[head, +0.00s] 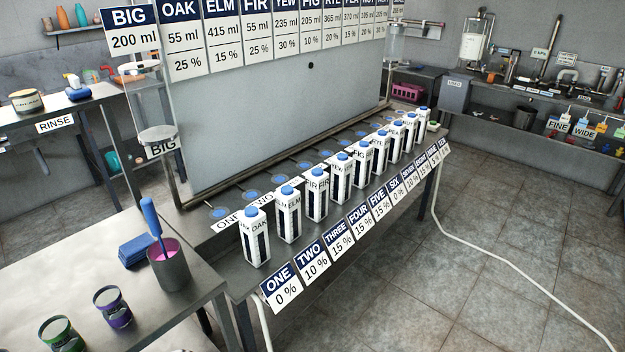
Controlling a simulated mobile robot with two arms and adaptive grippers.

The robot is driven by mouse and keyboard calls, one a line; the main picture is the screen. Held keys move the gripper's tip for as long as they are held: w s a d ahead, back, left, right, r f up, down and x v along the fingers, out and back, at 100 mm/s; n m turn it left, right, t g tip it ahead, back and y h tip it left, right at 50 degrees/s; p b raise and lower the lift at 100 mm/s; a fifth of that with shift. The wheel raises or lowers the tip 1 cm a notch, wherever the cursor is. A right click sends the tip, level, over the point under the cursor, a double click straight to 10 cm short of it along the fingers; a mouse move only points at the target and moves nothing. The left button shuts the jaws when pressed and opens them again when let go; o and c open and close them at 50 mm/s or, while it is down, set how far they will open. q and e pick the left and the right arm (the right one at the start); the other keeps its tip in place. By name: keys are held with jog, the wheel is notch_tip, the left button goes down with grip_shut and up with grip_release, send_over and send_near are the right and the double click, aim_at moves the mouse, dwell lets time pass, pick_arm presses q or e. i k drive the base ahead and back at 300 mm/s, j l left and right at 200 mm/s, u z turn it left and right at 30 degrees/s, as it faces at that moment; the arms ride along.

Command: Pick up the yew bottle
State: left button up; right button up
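A row of white square bottles with blue caps stands on the long bench. The nearest are labelled OAK (256,240), ELM (289,216) and FIR (317,196). The fourth bottle (341,180) stands behind the FIR one, above the card FOUR; its small label looks like YEW but is hard to read. It is upright, with close neighbours on both sides. Neither of my grippers is in view.
Number cards such as ONE (278,286) line the bench's front edge. A grey panel (270,125) rises behind the bottles. A nearer table holds a cup (168,268), blue sponges (138,251) and tins. A white hose (500,258) crosses the otherwise clear floor at right.

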aim_at(342, 164)
jog(key=i+l+u, duration=0.3)
jog(key=u, duration=0.15)
jog(key=i+l+u, duration=0.2)
jog(key=l+u, duration=0.2)
jog(key=l, duration=0.1)
